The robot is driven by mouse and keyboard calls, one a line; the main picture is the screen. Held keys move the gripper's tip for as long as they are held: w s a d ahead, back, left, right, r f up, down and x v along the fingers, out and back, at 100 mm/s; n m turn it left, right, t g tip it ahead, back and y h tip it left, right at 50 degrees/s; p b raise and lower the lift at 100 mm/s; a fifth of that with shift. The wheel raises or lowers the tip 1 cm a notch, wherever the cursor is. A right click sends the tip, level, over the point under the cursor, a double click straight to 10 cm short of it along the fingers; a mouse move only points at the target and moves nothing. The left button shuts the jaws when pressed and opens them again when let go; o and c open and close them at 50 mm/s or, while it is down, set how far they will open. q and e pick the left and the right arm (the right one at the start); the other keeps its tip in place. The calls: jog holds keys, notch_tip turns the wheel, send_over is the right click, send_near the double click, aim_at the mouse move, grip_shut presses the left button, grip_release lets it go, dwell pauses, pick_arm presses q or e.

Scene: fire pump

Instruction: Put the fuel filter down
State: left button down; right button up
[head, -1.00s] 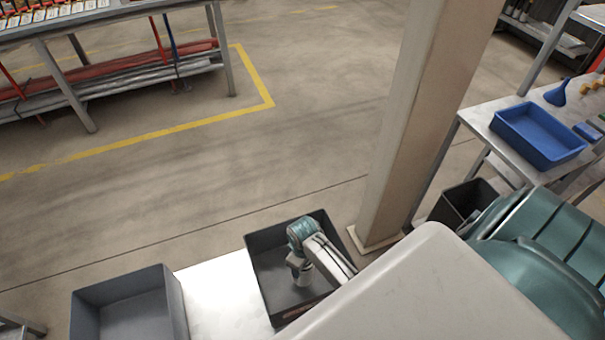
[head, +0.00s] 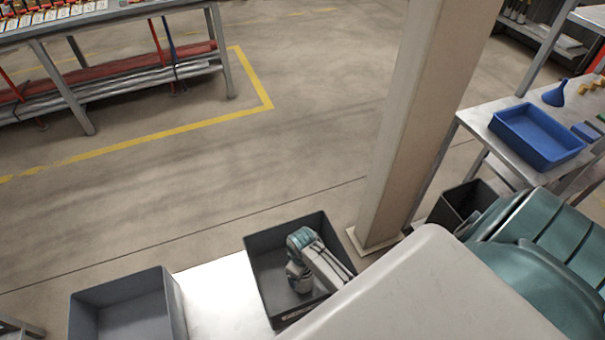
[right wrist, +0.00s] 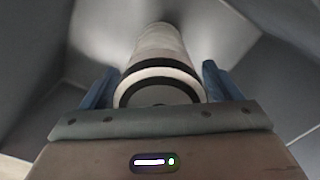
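The fuel filter (right wrist: 158,55) is a white cylinder with a dark band near its near end. In the right wrist view it lies between the two blue fingers of my right gripper (right wrist: 160,84), which look closed along its sides. The filter points away from the wrist, toward the grey inner surfaces of a bin; contact with the bin floor cannot be told. In the head view my right gripper (head: 298,284) is down inside the dark grey bin (head: 262,243), and the filter is hidden there. My left gripper is not in view.
A second grey bin (head: 118,285), seemingly empty, stands left, with a bare bright tabletop (head: 222,295) between the bins. A beige column (head: 415,130) rises behind right. A blue tray (head: 537,137) sits on a table at the right.

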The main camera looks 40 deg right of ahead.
jog(key=shift+r, duration=0.1)
notch_tip(320, 180, up, 11)
jog(key=shift+r, duration=0.5)
dwell(0.5)
